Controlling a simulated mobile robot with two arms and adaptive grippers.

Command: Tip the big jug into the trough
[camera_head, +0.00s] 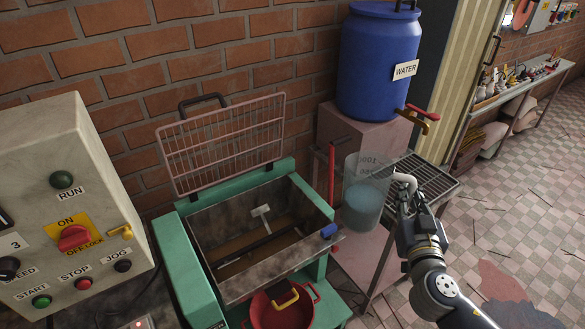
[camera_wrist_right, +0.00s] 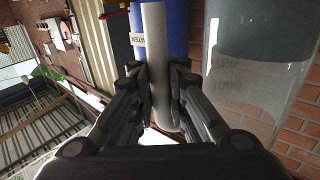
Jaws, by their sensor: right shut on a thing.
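The big jug (camera_head: 364,196) is clear, with dark markings and liquid in its lower part. It is held roughly upright, to the right of the trough. My right gripper (camera_head: 404,192) is shut on its pale handle (camera_wrist_right: 157,65); the jug's clear wall (camera_wrist_right: 259,65) fills the right of the right wrist view. The trough (camera_head: 215,222) is an open metal box in a green machine, with a mixing bar and brown matter inside. Its wire guard (camera_head: 225,145) is raised against the brick wall. My left gripper is not in view.
A blue water barrel (camera_head: 377,60) with a red-handled tap (camera_head: 421,114) stands on a pinkish block behind the jug. A drain grate (camera_head: 427,178) lies below the tap. A red pot (camera_head: 283,309) sits at the trough's front. A control box (camera_head: 65,205) stands at left.

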